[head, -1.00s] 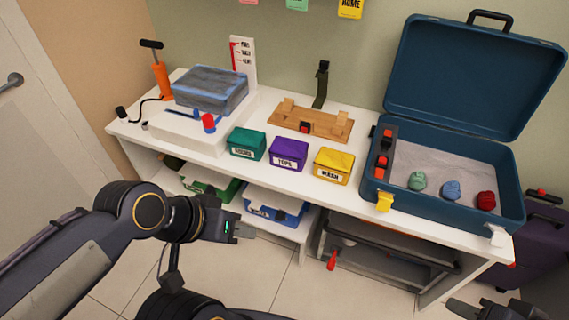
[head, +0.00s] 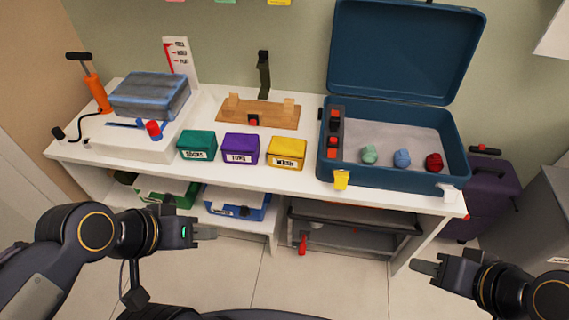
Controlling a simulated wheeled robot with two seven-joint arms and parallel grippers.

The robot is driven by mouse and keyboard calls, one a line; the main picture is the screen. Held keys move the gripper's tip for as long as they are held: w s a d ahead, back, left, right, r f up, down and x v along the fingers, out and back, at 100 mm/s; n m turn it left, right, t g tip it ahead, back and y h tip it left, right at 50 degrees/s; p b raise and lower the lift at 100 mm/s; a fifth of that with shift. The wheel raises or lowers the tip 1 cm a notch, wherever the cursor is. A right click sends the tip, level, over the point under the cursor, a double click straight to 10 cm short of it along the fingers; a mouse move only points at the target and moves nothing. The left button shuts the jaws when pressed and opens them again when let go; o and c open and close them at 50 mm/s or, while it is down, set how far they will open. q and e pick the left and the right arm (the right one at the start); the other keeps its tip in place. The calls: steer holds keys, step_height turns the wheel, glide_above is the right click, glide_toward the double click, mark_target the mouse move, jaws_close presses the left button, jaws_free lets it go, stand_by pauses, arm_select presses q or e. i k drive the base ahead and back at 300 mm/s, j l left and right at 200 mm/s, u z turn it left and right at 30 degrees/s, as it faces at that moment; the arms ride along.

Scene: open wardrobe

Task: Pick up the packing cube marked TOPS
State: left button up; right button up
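The purple packing cube marked TOPS (head: 241,149) sits upright on the white bench top, between the green SOCKS cube (head: 196,146) and the yellow WASH cube (head: 286,152). My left gripper (head: 210,233) is in front of the bench, below and a little left of the purple cube, touching none of the cubes. My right gripper (head: 422,267) is at the lower right, in front of the bench and well away from the cubes. Both grippers show side-on, so their finger gaps cannot be made out. Neither visibly holds anything.
An open blue suitcase (head: 458,161) with several rolled items stands on the right. A wooden board (head: 278,118) lies behind the cubes. A white unit with a clear-topped bag (head: 150,96) and an orange pump (head: 97,94) are left. The bench's front edge (head: 250,183) lies before the cubes.

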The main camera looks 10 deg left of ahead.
mark_target(236, 148)
steer(key=i+u, duration=0.1)
steer(key=u, duration=0.4)
steer(key=i+u, duration=0.1)
steer(key=u, duration=0.35)
steer(key=l+u, duration=0.15)
steer(key=u, duration=0.35)
steer(key=i+l+u, duration=0.1)
steer(key=u, duration=0.4)
steer(key=i+l+u, duration=0.1)
steer(key=u, duration=0.4)
steer(key=l, duration=0.6)
steer(key=i, duration=0.05)
